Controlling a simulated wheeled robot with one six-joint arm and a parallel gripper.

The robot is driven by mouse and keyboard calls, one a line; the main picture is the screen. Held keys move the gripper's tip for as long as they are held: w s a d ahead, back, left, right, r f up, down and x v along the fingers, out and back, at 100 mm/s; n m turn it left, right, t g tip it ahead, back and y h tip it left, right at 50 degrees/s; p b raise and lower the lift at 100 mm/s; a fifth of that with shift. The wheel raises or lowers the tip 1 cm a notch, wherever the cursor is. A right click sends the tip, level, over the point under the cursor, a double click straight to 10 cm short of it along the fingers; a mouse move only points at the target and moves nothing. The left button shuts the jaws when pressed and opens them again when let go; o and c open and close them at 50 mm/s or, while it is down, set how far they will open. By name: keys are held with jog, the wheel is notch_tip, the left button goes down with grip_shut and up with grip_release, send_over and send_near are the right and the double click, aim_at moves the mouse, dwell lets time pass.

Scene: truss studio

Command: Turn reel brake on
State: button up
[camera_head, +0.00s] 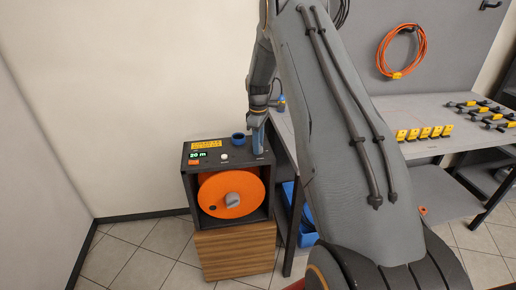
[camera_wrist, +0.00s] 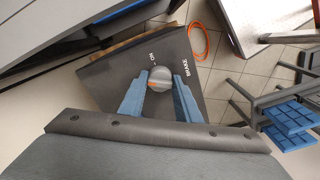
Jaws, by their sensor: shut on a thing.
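The reel box (camera_head: 188,180) is a dark case on a wooden base, with an orange reel (camera_head: 218,198) in its open front. The brake knob (camera_wrist: 159,79) is a round grey dial with an orange mark on the box's top panel, beside the printed words BRAKE and ON. My gripper (camera_wrist: 158,76) has its two blue fingers on either side of the knob and is shut on it. In the head view my gripper (camera_head: 258,141) points down at the right end of the top panel and hides the knob. The exact angle of the knob's mark is hard to tell.
The box top also has a green 20 m display (camera_head: 197,155), a white button (camera_head: 224,156) and a blue ring (camera_head: 238,138). A workbench (camera_head: 375,112) with yellow-and-black items stands to the right. An orange cable coil (camera_head: 402,51) hangs behind it.

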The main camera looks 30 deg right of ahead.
jog(key=m+b, duration=0.3)
jog(key=m, duration=0.3)
jog(key=m+b, duration=0.1)
jog(key=m, duration=0.5)
jog(key=shift+b, duration=0.3)
dwell(0.4)
jog(key=o, duration=1.1)
jog(key=shift+c, duration=0.2)
jog(key=shift+r+b, duration=0.95)
jog(key=shift+r, duration=3)
